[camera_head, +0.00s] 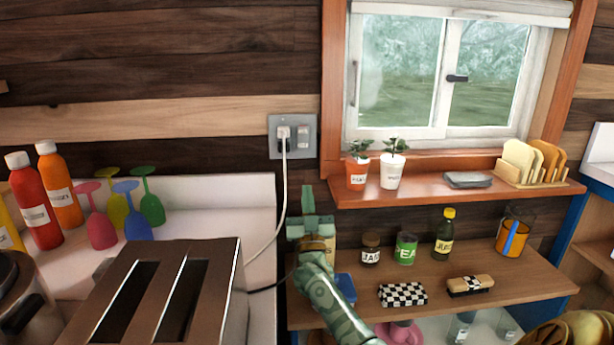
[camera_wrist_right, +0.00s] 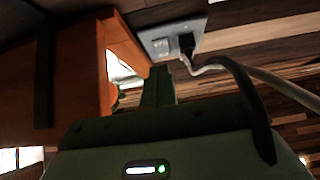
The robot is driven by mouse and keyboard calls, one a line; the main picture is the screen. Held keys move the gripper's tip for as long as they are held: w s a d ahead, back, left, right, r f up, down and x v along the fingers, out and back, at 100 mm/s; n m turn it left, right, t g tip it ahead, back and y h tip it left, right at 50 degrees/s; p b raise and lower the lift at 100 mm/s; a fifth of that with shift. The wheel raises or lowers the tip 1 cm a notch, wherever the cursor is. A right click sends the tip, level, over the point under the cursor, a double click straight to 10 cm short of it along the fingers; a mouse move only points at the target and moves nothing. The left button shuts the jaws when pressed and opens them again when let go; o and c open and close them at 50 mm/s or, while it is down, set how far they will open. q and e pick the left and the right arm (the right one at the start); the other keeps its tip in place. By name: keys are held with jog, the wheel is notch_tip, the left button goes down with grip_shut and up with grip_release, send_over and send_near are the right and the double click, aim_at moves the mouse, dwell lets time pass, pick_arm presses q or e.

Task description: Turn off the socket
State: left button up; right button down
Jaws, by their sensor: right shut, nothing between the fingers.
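The grey wall socket (camera_head: 278,150) is on the wood wall left of the window. The switch's position is too small to tell. My right gripper (camera_head: 308,196) is shut and empty, pointing up below the socket and apart from it. In the right wrist view the socket (camera_wrist_right: 196,27) is beyond the shut fingers (camera_wrist_right: 158,78), with a dark-looking plug and the switch (camera_wrist_right: 160,47). My left gripper is not in view.
A toaster (camera_head: 110,262) stands at front left, near several colored glasses and bottles. The window shelf (camera_head: 440,188) with two small potted plants (camera_head: 357,172) juts out right of my gripper. Below it a wooden shelf (camera_head: 530,275) holds jars. The wall around the socket is clear.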

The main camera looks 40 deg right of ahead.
jog(key=v, duration=0.3)
jog(key=shift+w+f, duration=0.1)
dwell(0.4)
